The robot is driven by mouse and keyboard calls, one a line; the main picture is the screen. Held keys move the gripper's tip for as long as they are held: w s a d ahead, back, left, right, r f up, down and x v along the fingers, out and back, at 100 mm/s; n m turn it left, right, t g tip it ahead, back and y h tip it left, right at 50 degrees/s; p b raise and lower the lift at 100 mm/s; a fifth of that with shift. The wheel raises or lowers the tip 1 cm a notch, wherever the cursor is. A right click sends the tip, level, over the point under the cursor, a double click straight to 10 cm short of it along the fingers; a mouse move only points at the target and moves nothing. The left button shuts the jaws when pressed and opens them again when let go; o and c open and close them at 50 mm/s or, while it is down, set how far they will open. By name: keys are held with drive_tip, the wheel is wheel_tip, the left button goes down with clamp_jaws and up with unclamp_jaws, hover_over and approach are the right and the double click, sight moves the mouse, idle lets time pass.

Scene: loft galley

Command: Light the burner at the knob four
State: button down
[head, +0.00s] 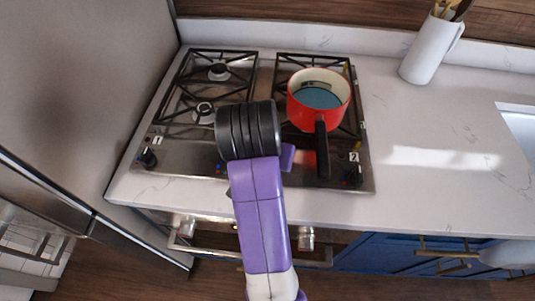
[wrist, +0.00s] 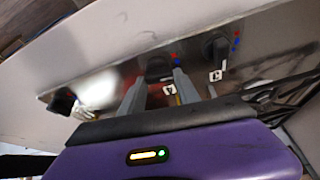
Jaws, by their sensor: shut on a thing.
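In the wrist view my gripper (wrist: 159,77) is shut on a dark stove knob (wrist: 157,64), with one finger on each side of it. A small white number label (wrist: 169,90) lies beside this knob, but I cannot read its digit surely. Another dark knob (wrist: 215,46) with its own label (wrist: 215,76) stands to the right, apart from the fingers. In the head view my arm hides the held knob and the fingertips. The stove (head: 185,158) shows knob one (head: 148,159) at the left and knob two (head: 353,174) at the right. I see no flame.
A red pot (head: 304,111) with blue inside stands on the right grate, its dark handle (head: 322,150) pointing toward the front. A white utensil jug (head: 425,52) stands on the pale counter (head: 430,130). A tall grey appliance (head: 85,90) is at the left.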

drive_tip(key=n+y+p, duration=0.1)
drive_tip(key=n+p, duration=0.2)
drive_tip(key=shift+d+r, duration=0.1)
drive_tip(key=shift+r, duration=0.1)
drive_tip(key=shift+f+n+y+p, duration=0.15)
drive_tip(key=shift+n+y+p, duration=0.25)
drive_tip(key=shift+n+p, duration=0.45)
drive_tip(key=shift+n, duration=0.25)
drive_tip(key=c, duration=0.9)
unclamp_jaws()
drive_tip(key=shift+p+v, duration=0.65)
drive_tip(key=shift+v, duration=3.25)
